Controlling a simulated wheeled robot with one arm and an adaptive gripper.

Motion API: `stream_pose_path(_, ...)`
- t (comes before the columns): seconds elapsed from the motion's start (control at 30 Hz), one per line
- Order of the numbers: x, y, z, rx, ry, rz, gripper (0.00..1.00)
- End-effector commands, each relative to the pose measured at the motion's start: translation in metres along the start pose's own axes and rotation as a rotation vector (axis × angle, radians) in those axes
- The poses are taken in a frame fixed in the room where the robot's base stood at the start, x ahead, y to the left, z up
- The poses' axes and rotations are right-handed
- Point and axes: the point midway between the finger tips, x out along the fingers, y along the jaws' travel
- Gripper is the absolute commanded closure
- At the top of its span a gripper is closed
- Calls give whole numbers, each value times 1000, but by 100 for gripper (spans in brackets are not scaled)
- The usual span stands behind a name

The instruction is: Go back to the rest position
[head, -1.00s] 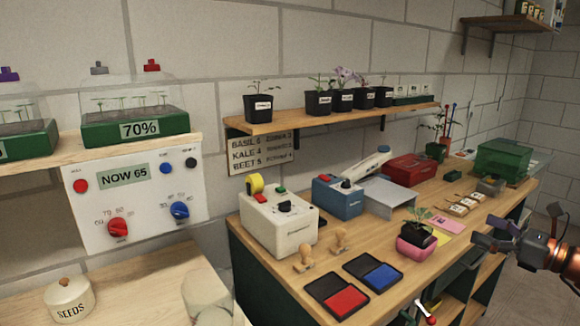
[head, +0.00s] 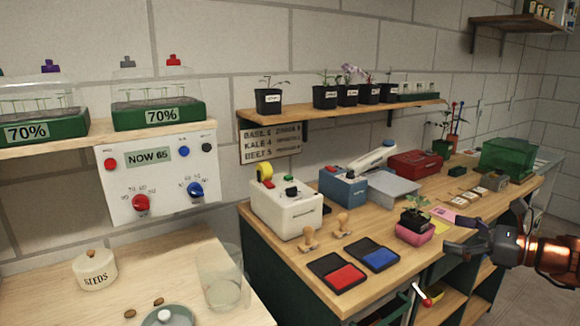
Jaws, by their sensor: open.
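My gripper (head: 468,233) shows at the right of the head view, reaching in from the right edge. Its fingers point left and are apart, with nothing seen between them. It is in front of the wooden bench (head: 405,268), just right of a small seedling in a pink pot (head: 414,233). I cannot tell how far the fingertips are from the pot.
A red ink pad (head: 343,277), a blue ink pad (head: 380,259), two wooden stamps (head: 309,238) and a white machine (head: 287,212) stand on the bench. On the left table are a seeds jar (head: 95,270) and a clear glass (head: 222,285). A shelf (head: 345,112) holds potted seedlings.

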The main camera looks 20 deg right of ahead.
Motion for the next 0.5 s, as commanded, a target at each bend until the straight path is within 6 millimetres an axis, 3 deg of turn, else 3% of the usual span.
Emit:
stream_pose_path(0.17,52,46,-5,-103,67,151,4)
stream_pose_path(0.27,88,89,-11,-197,116,280,4)
stream_pose_path(0.4,129,164,-27,-371,192,499,4)
stream_pose_path(0.5,146,220,-43,-507,238,664,4)
